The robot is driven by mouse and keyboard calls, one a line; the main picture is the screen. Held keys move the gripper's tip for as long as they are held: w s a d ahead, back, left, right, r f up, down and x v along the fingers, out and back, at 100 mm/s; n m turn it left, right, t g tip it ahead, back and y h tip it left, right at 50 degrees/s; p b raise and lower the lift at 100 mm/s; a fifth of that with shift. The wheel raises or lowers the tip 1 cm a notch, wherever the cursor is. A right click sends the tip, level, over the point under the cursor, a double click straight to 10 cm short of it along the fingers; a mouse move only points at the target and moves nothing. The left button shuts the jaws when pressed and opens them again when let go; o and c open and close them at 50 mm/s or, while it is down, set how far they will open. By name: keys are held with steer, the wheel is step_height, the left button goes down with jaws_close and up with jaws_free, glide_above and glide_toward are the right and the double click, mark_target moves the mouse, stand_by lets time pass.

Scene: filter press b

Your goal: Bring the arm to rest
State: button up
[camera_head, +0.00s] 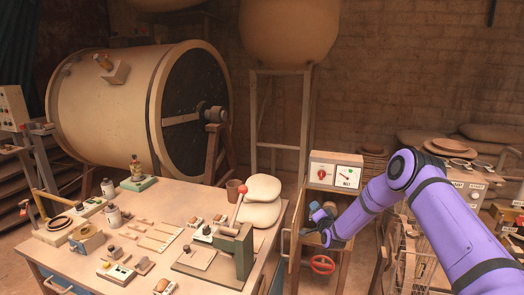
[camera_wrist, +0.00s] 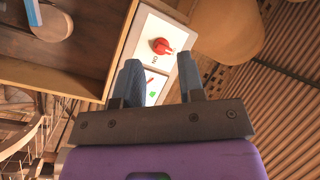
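My purple arm (camera_head: 455,220) reaches in from the right edge and bends down to the left in the head view. Beyond the fingers is the control box (camera_wrist: 172,30) with a red knob (camera_wrist: 162,46) and a gauge with a green mark. The fingers look apart from the knob, though the distance is hard to judge.
A workbench (camera_head: 150,205) with a green press (camera_head: 236,248), bottles and small parts stands at the left. Sacks (camera_head: 262,203) lie at its right end. A red handwheel (camera_head: 322,264) is on the cabinet front. A large drum (camera_head: 110,105) stands behind.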

steer(key=s+r+n+g, duration=0.3)
steer(key=r+n+g, duration=0.15)
steer(key=r, duration=1.65)
steer(key=s+d+r+n+g+h, duration=0.1)
steer(key=s+d+r+n+g, duration=0.1)
steer(key=s+r, duration=1.25)
steer(key=s+d+r+n+g+h, duration=0.15)
steer(key=s+r, duration=0.25)
steer(key=s, duration=0.7)
steer(key=s+d+r+g, duration=0.2)
steer(key=s+r, duration=0.2)
steer(key=s, duration=0.6)
steer(key=s+d+f+g, duration=0.1)
steer(key=s+f+g, duration=0.1)
steer(key=s, duration=2.1)
steer(key=shift+s+d+g, duration=0.25)
steer(key=shift+s+g, duration=0.1)
steer(key=shift+g, duration=0.25)
